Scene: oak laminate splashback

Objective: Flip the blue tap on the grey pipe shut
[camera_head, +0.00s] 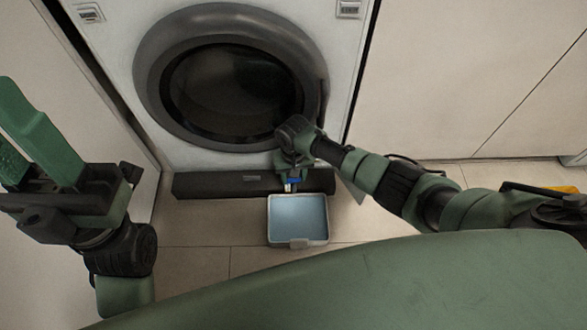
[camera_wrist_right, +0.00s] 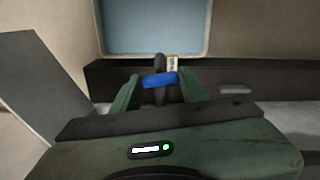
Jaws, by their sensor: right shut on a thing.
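The blue tap (camera_head: 293,181) is a small bright blue lever low at the front of the washing machine. In the right wrist view the blue tap (camera_wrist_right: 160,80) lies crosswise between the two green fingers. My right gripper (camera_wrist_right: 161,88) is shut on it. A dark grey pipe (camera_wrist_right: 160,64) stands up beside the lever; most of it is hidden. In the head view my right gripper (camera_head: 291,172) reaches down to the tap, its wrist hiding part of the machine's lower front. My left gripper (camera_head: 20,142) is raised at the left, open and empty.
A shallow tray (camera_head: 298,243) with a light blue inside sits on the tiled floor just before the tap. The dark plinth (camera_head: 215,184) runs behind it. A grey flap (camera_wrist_right: 45,95) stands at the left of the wrist view. Floor left of the tray is clear.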

